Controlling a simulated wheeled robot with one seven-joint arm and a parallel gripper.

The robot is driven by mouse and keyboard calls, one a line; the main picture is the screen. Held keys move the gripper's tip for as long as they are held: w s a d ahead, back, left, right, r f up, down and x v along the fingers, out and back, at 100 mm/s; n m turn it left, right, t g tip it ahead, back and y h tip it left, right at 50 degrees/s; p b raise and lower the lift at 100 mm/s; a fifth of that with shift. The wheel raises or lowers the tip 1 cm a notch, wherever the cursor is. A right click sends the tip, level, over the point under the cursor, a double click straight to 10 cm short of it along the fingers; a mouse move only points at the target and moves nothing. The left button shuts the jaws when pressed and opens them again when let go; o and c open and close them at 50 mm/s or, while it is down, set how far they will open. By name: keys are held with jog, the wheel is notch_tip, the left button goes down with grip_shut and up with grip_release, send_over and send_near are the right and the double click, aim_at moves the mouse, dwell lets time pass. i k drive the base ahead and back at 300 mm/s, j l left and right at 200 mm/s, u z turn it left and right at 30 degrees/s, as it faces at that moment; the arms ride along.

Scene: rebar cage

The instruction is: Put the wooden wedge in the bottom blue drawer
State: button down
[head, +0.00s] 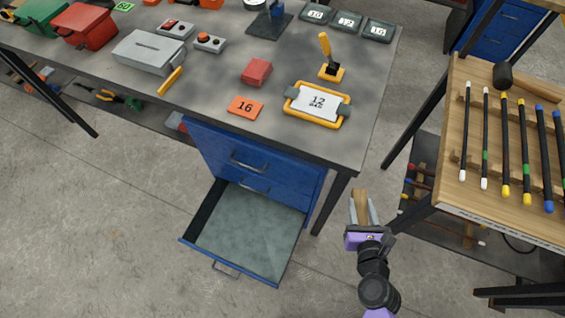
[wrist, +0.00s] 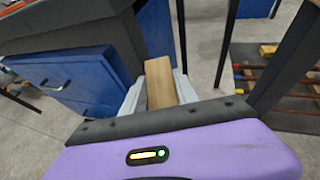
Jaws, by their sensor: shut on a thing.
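My gripper (head: 362,212) is shut on the wooden wedge (head: 360,200), to the right of the blue drawer unit. In the wrist view the light brown wedge (wrist: 159,82) sits between the two grey fingers. The bottom blue drawer (head: 247,232) is pulled out below the grey table and looks empty in the head view. The gripper is to the right of the drawer, apart from it, in front of the table's front right leg. The upper drawers (head: 250,165) of the blue unit are shut.
The grey table (head: 225,75) carries a red block (head: 257,71), an orange 16 card (head: 245,107) and a yellow-framed 12 sign (head: 317,103). A table leg (head: 334,203) stands between drawer and gripper. A wooden rack (head: 500,150) with coloured rods stands at right. The floor in front is clear.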

aim_at(227, 239)
jog(key=i+l+u, duration=0.15)
jog(key=u, duration=0.25)
jog(key=i+l+u, duration=0.1)
jog(key=l+u, duration=0.15)
jog(key=u, duration=0.2)
jog(key=l+u, duration=0.25)
jog(key=u, duration=0.15)
jog(key=l+u, duration=0.3)
jog(key=u, duration=0.15)
jog(key=i+l+u, duration=0.1)
jog(key=l+u, duration=0.25)
jog(key=l, duration=0.15)
jog(key=l+u, duration=0.3)
jog(key=l, duration=0.15)
